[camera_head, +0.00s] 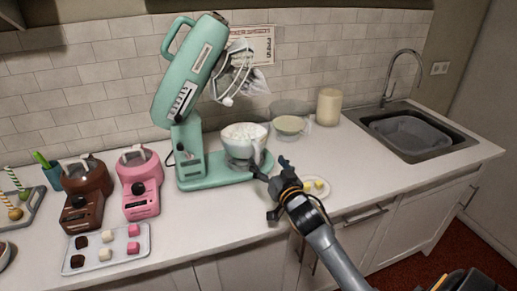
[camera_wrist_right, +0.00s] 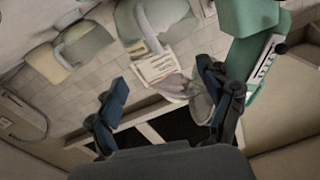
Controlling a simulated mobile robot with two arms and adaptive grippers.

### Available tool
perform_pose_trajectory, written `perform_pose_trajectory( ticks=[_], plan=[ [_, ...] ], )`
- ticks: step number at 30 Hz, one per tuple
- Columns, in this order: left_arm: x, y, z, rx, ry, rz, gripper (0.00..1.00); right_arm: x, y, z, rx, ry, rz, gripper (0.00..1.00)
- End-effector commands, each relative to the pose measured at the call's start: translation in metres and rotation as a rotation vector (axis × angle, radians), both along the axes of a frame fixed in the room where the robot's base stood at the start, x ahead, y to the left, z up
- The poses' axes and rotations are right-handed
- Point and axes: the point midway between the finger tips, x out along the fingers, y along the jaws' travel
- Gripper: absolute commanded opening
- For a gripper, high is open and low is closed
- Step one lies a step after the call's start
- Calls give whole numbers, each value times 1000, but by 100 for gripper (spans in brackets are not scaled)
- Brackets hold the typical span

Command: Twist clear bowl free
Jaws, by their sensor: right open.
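The clear bowl (camera_head: 240,157) holds a white, creamy filling and stands upright on the base of the mint-green stand mixer (camera_head: 188,92). The mixer head is tilted up, with its wire whisk (camera_head: 238,75) raised clear of the bowl. My right gripper (camera_head: 272,189) is open and empty at the lower right of the bowl. One finger appears close to the bowl's lower part; I cannot tell whether it touches. In the right wrist view my right gripper (camera_wrist_right: 165,100) has its fingers spread, with part of the mint-green mixer (camera_wrist_right: 258,15) at right. My left gripper is out of view.
Behind and right of the mixer are a glass bowl with pale contents (camera_head: 289,124) and a beige canister (camera_head: 328,107). A small plate with yellow pieces (camera_head: 316,188) lies beside my right gripper. Brown (camera_head: 88,192) and pink (camera_head: 139,183) appliances stand left. The counter before the sink is clear.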

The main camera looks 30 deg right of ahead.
Motion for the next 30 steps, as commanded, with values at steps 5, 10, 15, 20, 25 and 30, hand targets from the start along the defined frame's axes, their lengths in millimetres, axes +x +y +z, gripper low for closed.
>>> perform_pose_trajectory(
  ticks=[5,10,15,20,25,30],
  plan=[
    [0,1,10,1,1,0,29,37,-8,3,1,0,-1,80],
    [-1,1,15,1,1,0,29,67,-13,2,1,1,-1,80],
    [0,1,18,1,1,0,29,87,-17,0,0,2,-1,80],
    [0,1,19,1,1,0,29,95,-19,0,0,2,0,80],
    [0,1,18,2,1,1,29,97,-19,-1,1,3,1,80],
    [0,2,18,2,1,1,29,96,-19,-1,0,2,0,71]
  ],
)
